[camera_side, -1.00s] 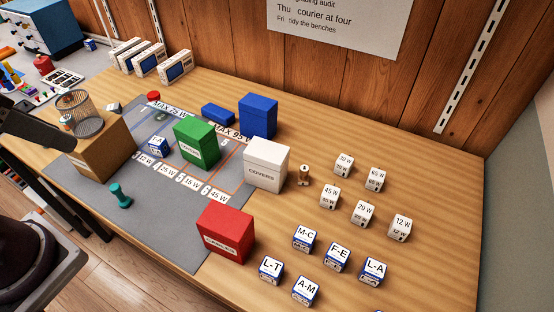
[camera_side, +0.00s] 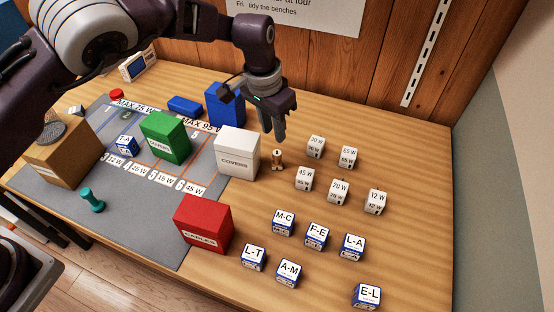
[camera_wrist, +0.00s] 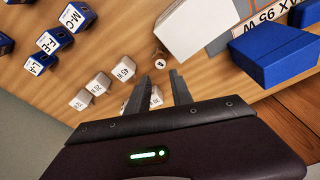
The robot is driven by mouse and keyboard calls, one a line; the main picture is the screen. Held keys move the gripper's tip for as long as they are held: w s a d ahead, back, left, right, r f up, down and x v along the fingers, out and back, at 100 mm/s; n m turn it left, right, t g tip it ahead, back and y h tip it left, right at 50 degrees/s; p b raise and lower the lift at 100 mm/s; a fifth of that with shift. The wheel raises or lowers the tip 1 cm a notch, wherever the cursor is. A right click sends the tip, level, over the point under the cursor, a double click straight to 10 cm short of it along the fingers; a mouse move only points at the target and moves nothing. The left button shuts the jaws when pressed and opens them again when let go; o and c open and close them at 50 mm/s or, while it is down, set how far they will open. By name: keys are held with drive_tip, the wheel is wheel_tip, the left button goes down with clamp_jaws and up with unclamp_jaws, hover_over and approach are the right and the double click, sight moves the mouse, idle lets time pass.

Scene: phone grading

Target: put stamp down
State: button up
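A small brass stamp-like piece (camera_side: 277,159) with a marked top stands upright on the wooden table, right of the white COVERS box (camera_side: 232,160). It also shows in the wrist view (camera_wrist: 160,59), just beyond my fingertips. I cannot tell for certain which is the task's stamp. My gripper (camera_side: 273,136) points down above the brass piece. In the wrist view my gripper (camera_wrist: 160,77) has its fingers apart with nothing between them.
Several white wattage cubes (camera_side: 305,179) stand right of the brass piece, with blue-edged letter cubes (camera_side: 316,237) nearer the front. Green (camera_side: 165,137), blue (camera_side: 224,108) and red (camera_side: 203,224) boxes stand on or near the mat. Bare wood lies around the brass piece.

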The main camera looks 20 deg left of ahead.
sight(277, 152)
drive_tip(key=f, duration=0.3)
drive_tip(key=w+f, duration=0.1)
drive_tip(key=f, duration=0.6)
drive_tip(key=shift+w+d+f, duration=0.1)
drive_tip(key=shift+w+d, duration=0.1)
clamp_jaws()
